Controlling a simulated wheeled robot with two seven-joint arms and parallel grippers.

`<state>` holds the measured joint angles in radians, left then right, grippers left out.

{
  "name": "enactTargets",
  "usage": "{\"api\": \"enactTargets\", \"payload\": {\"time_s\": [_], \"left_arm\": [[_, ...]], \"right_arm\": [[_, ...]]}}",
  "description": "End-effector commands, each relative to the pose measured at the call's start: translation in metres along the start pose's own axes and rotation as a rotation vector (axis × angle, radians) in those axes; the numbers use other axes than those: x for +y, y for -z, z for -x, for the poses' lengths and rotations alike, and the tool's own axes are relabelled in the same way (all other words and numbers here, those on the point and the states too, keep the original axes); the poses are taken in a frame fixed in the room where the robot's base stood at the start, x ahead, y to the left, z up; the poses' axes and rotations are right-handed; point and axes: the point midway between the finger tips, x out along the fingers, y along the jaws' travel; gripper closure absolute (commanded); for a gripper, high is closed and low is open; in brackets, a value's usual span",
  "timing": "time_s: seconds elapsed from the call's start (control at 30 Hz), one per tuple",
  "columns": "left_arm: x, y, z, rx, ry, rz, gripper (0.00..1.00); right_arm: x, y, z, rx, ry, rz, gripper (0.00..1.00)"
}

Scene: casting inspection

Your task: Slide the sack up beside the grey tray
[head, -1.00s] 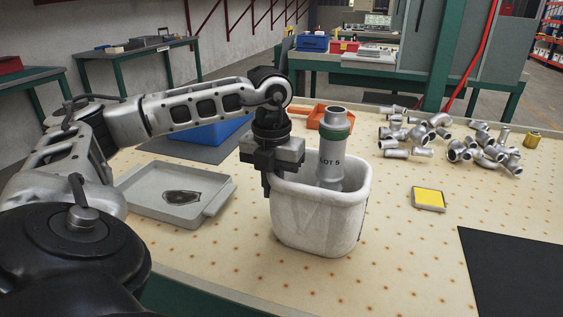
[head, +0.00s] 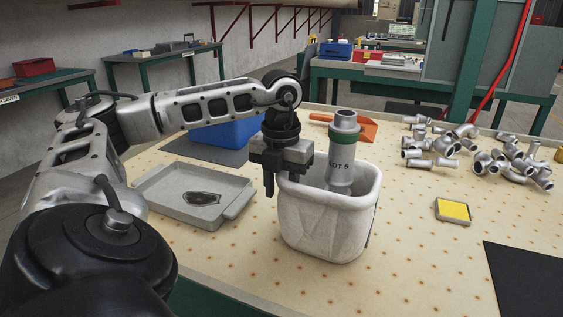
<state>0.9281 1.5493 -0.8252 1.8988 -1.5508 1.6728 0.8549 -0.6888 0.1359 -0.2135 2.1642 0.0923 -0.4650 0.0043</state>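The sack (head: 322,222) is a white, open-topped, bag-like container standing upright on the perforated tabletop. My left gripper (head: 272,184) points down at the sack's left rim. One finger shows outside the rim; the other is hidden behind the rim, and the gripper appears shut on it. My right gripper is not in view.
Several metal pipe fittings (head: 480,150) lie at the back right. A yellow-topped pad (head: 453,211) and a black mat (head: 520,280) lie on the right. The table in front of the sack is clear.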

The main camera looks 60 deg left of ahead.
Motion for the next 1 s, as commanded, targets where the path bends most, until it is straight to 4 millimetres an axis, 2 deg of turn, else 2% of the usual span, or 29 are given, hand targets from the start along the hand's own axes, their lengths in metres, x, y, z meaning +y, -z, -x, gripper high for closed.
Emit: {"api": "enactTargets", "payload": {"time_s": [0.17,0.37,0.4,0.77,0.83,1.0], "left_arm": [[-0.001,0.000,0.000,0.000,0.001,-0.001,0.66],[-0.001,0.000,0.002,-0.001,0.002,-0.002,0.66],[-0.001,-0.001,0.016,-0.005,0.004,-0.002,0.66],[-0.002,-0.001,0.108,-0.004,0.006,-0.003,0.66],[0.000,0.000,0.129,-0.001,0.002,-0.001,0.66],[0.000,0.000,0.151,0.000,0.000,0.000,0.66]], "right_arm": [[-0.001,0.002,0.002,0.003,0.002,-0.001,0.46],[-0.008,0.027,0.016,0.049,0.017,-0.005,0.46],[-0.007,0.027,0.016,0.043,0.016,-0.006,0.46],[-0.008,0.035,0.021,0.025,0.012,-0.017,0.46],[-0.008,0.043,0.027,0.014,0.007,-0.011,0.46],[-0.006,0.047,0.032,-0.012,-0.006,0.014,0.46]]}}
